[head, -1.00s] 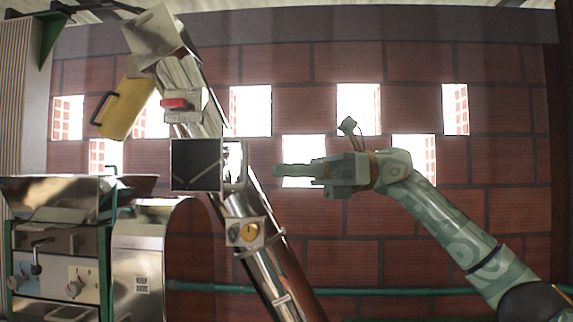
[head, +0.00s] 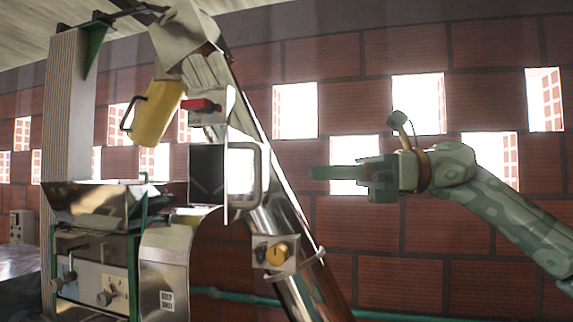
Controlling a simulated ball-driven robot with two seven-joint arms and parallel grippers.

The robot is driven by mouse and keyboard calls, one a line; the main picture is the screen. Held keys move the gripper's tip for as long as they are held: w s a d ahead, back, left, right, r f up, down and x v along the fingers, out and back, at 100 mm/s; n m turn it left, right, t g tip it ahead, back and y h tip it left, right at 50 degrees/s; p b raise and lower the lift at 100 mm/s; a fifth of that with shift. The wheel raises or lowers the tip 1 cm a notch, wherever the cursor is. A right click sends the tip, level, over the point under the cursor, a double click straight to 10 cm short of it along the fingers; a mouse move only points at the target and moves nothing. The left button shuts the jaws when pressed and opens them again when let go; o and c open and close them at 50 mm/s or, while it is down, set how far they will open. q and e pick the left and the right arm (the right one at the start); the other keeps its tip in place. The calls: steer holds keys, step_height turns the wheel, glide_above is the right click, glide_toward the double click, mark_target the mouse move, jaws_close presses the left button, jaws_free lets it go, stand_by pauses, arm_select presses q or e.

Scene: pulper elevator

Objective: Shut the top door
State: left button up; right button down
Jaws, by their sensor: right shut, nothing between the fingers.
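A slanted metal elevator tube (head: 291,235) stands at the centre. A yellow panel with a black handle (head: 157,115) hangs tilted near its top; it looks like a door, but I cannot tell for certain. Lower on the tube, a square dark opening (head: 206,172) shows, with a metal plate edge-on and a pale loop handle (head: 262,175) at its right side. I cannot tell which of these is the top door. My right gripper (head: 318,172) is shut and empty, pointing left, to the right of the loop handle and apart from it. My left gripper is out of view.
A red latch (head: 201,105) sits on the tube above the square opening. A box with a yellow knob (head: 279,253) is below it. A metal hopper machine (head: 93,207) stands at left. A brick wall (head: 347,100) with bright openings is behind.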

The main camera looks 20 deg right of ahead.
mark_target(255, 175)
arm_select(q)
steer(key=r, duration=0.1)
steer(key=p, duration=0.1)
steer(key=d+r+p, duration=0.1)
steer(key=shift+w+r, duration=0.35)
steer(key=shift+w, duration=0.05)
arm_select(e)
steer(key=x, duration=0.6)
steer(key=shift+a, duration=0.35)
steer(key=shift+w, duration=0.1)
